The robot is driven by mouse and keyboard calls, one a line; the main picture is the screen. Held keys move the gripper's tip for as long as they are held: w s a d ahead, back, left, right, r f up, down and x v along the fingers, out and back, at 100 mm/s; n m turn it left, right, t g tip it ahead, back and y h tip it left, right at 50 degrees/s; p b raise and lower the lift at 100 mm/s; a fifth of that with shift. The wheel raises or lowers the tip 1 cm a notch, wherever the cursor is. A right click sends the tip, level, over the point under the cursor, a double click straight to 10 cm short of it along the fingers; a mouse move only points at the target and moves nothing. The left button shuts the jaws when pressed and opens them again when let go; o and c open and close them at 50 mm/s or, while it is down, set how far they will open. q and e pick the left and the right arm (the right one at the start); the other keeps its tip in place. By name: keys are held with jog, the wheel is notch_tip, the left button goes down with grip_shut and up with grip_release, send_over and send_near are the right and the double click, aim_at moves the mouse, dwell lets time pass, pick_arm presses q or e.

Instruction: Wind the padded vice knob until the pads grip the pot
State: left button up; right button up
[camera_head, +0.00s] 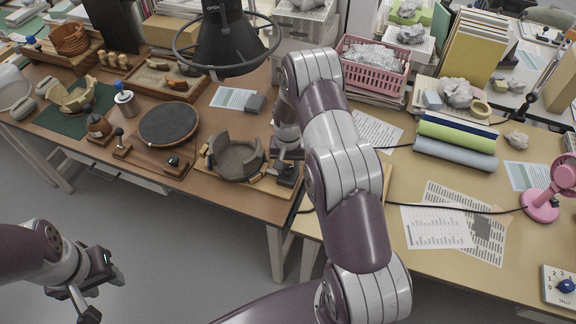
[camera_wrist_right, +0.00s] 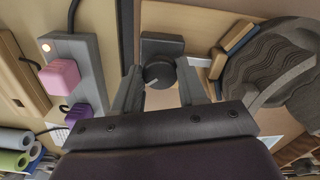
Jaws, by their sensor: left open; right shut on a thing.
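The broken-rimmed grey-brown pot (camera_head: 240,161) stands in the wooden vice near the table's front edge. In the right wrist view the pot (camera_wrist_right: 270,62) is at the right, beside dark-faced wooden pads (camera_wrist_right: 236,38). I cannot tell whether the pads press on it. The dark round vice knob (camera_wrist_right: 158,73), with a pale mark, lies between the fingertips of my right gripper (camera_wrist_right: 160,88), which is shut on it. In the head view the right gripper (camera_head: 287,170) is right of the pot and the knob is hidden. My left gripper (camera_head: 103,290) is open and empty, away from the table.
A dark turntable (camera_head: 168,124) is left of the vice. A black round lamp (camera_head: 228,40) hangs above the table. Pink and purple plugs sit in a power strip (camera_wrist_right: 75,70) beside the right gripper. Papers (camera_head: 436,226) lie on the right table.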

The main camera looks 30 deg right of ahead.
jog(key=m, duration=0.4)
jog(key=shift+m, duration=0.3)
jog(key=m+b, duration=0.1)
jog(key=m, duration=0.3)
jog(key=shift+w+m, duration=0.1)
jog(key=shift+m, duration=0.2)
jog(key=m, duration=0.4)
jog(key=shift+w+r+m+b, duration=0.15)
jog(key=shift+m+b, duration=0.15)
jog(key=shift+m, duration=2.2)
jog(key=o, duration=0.9)
jog(key=shift+o, duration=0.8)
jog(key=shift+a, duration=0.1)
